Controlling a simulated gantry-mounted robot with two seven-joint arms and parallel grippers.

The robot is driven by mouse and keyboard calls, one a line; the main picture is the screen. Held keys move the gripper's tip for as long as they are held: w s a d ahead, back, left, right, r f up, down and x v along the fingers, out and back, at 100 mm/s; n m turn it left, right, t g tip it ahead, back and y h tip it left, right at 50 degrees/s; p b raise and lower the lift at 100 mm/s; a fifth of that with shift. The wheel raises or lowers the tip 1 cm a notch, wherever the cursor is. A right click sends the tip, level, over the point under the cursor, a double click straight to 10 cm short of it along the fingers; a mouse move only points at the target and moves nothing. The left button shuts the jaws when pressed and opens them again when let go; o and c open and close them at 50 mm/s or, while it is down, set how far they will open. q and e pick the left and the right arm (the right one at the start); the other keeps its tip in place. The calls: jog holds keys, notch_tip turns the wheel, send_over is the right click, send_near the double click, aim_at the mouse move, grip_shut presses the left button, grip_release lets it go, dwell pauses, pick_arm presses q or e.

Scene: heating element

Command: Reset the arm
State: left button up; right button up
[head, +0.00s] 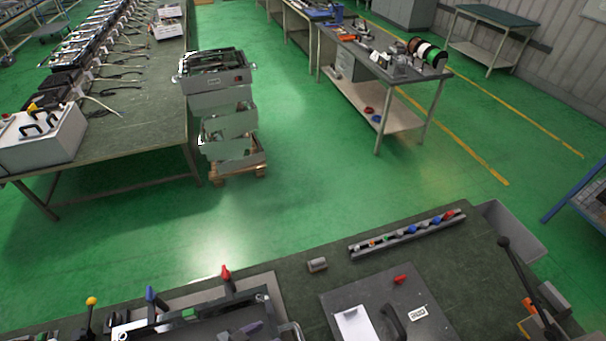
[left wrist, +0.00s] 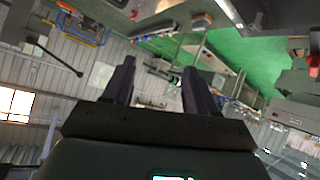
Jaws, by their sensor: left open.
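My left gripper (left wrist: 159,65) shows in the left wrist view with its two dark fingers spread apart and nothing between them. It is held up, clear of any surface that I can make out. Behind the fingers, the workshop appears tilted, with the wall, green floor and benches. I cannot make out either gripper in the head view. My right gripper is in neither view. In the head view, a fixture (head: 190,318) with blue and red toggle handles sits at the bottom left of the near bench.
The near bench (head: 300,290) carries a tool rail (head: 408,236), a small grey block (head: 317,265) and a dark plate (head: 370,285) with a black handle. A grey bin (head: 515,232) is at its right edge. Beyond it is open green floor (head: 310,180).

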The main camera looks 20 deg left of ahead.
pick_arm(q)
notch_tip(320, 180, up, 4)
jog(key=n+y, duration=0.3)
jog(key=s+a+g+y, duration=0.3)
jog(key=s+a+g, duration=0.2)
jog(key=s, duration=0.1)
jog(key=shift+s+a+r+m, duration=0.2)
jog(key=shift+s+a+m, duration=0.1)
jog(key=shift+s+m, duration=0.1)
